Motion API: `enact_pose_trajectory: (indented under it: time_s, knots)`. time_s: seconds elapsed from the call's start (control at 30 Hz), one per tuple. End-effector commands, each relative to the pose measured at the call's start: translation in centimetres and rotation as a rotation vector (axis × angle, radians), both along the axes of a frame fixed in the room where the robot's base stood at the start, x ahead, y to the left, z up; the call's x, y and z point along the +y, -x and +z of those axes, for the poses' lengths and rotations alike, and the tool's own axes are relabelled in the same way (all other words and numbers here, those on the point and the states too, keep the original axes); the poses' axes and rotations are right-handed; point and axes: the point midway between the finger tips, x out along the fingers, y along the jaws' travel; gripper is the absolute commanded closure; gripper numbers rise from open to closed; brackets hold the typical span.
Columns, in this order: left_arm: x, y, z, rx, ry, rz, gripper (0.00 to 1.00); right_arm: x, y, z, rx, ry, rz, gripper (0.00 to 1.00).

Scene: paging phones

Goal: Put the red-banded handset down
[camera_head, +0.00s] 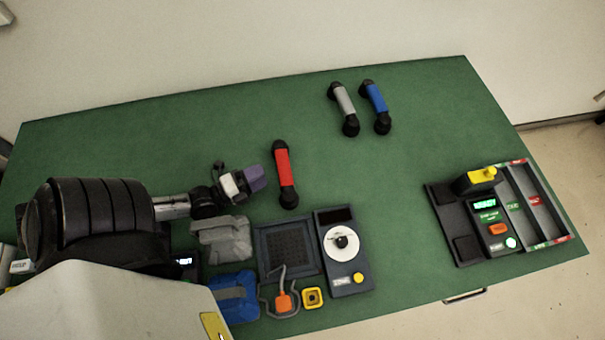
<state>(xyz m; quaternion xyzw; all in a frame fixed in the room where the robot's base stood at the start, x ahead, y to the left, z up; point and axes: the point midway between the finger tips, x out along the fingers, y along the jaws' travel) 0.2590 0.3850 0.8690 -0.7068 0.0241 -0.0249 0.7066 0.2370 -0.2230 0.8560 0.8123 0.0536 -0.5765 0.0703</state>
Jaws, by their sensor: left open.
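The red-banded handset (284,174) lies on the green table (190,130) near its middle, its black ends toward the back and the front. My left gripper (254,178), with a purple end, is just to the left of the handset's red grip. It is open, and a small gap shows between it and the handset. Its fingers are small and hard to make out. My right gripper is not in view.
A grey-banded handset (343,104) and a blue-banded handset (376,102) lie at the back. A base unit (465,228) with a yellow-topped part and trays (535,205) stands at the right. A dial box (347,278), a dark square tray (261,234) and a blue item (240,300) are in front.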

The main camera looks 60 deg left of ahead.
Motion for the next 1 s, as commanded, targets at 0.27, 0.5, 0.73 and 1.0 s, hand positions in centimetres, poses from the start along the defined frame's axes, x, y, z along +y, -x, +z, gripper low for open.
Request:
enact_pose_trajectory:
  time_s: [0.27,0.5,0.73,1.0]
  knots:
    - [0.0,-0.6,-1.3,-0.002,-0.002,-0.001,0.44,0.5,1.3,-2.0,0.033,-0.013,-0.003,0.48]
    - [-0.3,-2.8,-1.3,-0.003,0.000,-0.002,0.44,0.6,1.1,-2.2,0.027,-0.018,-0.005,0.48]
    - [-0.6,-5.7,-1.4,-0.003,0.000,-0.002,0.44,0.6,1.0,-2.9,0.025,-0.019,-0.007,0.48]
    - [-0.8,-7.5,-1.3,0.000,0.000,-0.002,0.44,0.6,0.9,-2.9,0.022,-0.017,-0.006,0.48]
